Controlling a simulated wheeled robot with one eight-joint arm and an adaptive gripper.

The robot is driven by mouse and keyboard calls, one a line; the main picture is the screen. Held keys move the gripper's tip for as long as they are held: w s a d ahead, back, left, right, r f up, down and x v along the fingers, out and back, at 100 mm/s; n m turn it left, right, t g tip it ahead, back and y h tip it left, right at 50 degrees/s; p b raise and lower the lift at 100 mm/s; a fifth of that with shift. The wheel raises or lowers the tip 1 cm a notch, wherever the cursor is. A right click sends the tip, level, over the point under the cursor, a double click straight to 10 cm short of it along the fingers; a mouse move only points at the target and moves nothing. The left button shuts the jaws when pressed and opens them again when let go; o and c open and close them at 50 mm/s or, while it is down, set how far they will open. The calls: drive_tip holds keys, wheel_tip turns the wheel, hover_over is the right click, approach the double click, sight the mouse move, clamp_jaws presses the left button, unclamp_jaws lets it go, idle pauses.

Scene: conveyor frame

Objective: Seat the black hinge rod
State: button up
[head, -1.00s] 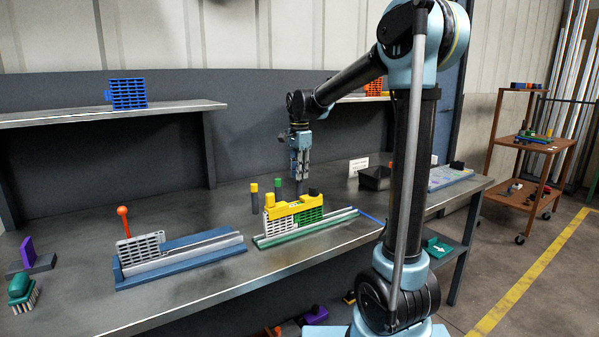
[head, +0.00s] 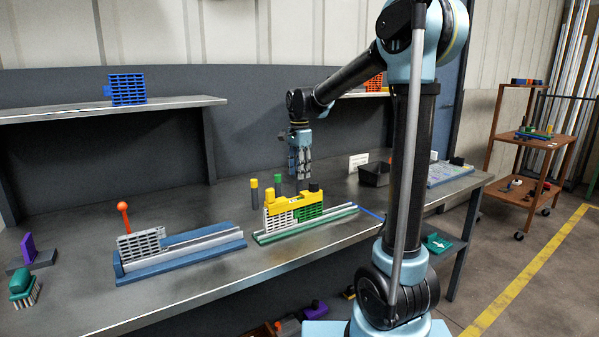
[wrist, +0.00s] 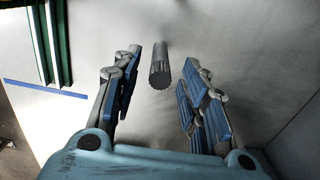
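A dark grey ridged rod (wrist: 160,66), which I take to be the black hinge rod, shows end-on in the wrist view. It lies beyond and between my fingertips, with clear gaps on both sides. My gripper (wrist: 160,85) is open and empty. In the head view my gripper (head: 300,174) points down above the bench, behind the yellow-topped hinge assembly (head: 284,206) of white and green blocks. The rod is not clear there. The assembly sits on a green rail fixture (head: 335,220), with a dark knob (head: 313,187) at its right end.
A yellow-capped rod (head: 254,195) and a green-capped rod (head: 278,184) stand left of my gripper. A blue fixture (head: 180,255) with an orange-knobbed lever (head: 123,207) is further left. A black bin (head: 374,175) stands right. The back shelf (head: 110,114) overhangs the left side.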

wheel_tip(320, 180, up, 12)
idle(0.8)
